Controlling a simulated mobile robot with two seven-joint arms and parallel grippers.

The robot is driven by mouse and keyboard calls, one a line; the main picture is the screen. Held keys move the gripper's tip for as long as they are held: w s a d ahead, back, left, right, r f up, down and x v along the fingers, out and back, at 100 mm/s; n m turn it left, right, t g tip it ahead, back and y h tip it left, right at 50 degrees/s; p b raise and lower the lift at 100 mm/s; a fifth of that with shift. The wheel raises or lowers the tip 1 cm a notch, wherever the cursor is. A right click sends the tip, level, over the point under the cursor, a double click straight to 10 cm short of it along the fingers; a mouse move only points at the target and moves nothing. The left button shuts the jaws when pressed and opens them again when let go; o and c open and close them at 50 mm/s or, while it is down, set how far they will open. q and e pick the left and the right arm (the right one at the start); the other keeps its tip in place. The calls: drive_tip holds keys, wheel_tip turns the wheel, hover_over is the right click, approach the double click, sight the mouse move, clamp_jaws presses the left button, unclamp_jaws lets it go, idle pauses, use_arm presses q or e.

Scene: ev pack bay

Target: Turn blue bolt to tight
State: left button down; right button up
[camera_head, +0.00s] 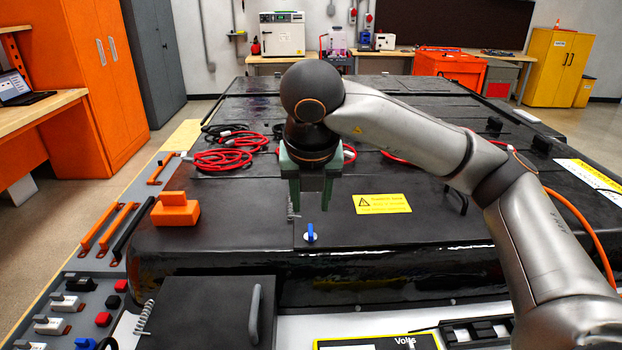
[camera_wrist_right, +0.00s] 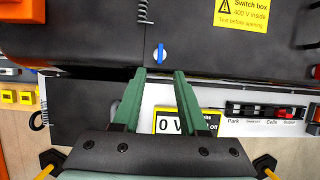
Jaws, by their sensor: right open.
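The blue bolt (camera_head: 310,233) has an upright blue handle on a small white round base, set in the dark top of the pack (camera_head: 400,232) near its front edge. It also shows in the right wrist view (camera_wrist_right: 160,54), just beyond the fingertips and between their lines. My right gripper (camera_head: 311,207) has green fingers pointing down and apart, with nothing between them. In the head view the tips appear above and behind the bolt, not touching it. In the wrist view the open fingertips (camera_wrist_right: 160,72) frame it. My left gripper is out of view.
A yellow warning label (camera_head: 382,204) lies right of the bolt. An orange block (camera_head: 175,209) sits at left, near red cables (camera_head: 220,160). A dark lid with a grey handle (camera_head: 255,312) is in front. A voltmeter display (camera_wrist_right: 185,122) shows 0 V. The pack top around the bolt is mostly clear.

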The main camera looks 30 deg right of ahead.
drive_tip(key=shift+v, duration=1.75)
